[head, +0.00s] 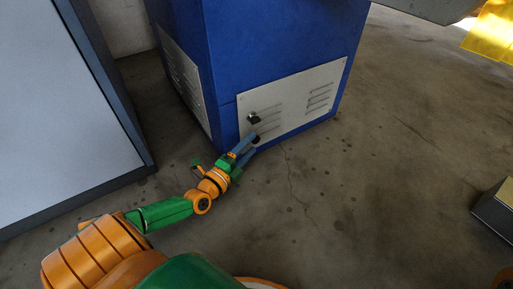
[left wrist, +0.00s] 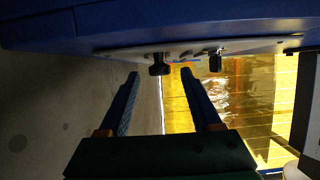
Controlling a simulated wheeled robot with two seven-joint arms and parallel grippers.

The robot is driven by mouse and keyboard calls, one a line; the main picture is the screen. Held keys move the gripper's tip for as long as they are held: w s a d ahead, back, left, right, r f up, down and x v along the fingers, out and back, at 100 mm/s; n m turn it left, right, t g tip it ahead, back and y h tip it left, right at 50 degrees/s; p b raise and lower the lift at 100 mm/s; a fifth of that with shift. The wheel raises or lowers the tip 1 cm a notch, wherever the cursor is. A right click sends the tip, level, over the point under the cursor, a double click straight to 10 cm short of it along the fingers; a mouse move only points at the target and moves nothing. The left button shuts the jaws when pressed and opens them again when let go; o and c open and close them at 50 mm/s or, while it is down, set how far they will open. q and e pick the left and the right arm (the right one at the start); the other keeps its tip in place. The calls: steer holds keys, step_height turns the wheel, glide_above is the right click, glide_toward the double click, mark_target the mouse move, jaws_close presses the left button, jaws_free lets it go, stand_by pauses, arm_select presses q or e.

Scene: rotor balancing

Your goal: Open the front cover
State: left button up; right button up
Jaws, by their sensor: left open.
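The front cover (head: 292,100) is a light grey vented panel, closed flat on the blue machine (head: 270,40) in the head view. It has two black knobs, an upper one (head: 254,118) and a lower one (head: 254,138) near its left side. My left gripper (head: 250,142) is open at the lower knob. In the left wrist view the cover (left wrist: 130,50) is seen edge-on. One black knob (left wrist: 160,66) lies between the lines of my open fingers (left wrist: 160,76), near their tips; whether they touch it, I cannot tell. The other knob (left wrist: 215,62) is outside them to the right.
A grey cabinet (head: 60,100) stands left of the machine. A second vented panel (head: 183,80) is on the machine's left side. Yellow sheeting (head: 492,32) hangs at the top right, and a dark box (head: 495,210) stands at the right edge. The floor before the machine is clear.

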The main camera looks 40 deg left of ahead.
arm_select(q)
steer(key=shift+w+b, duration=0.3)
steer(key=shift+w, duration=0.75)
jaws_close()
stand_by(0.5)
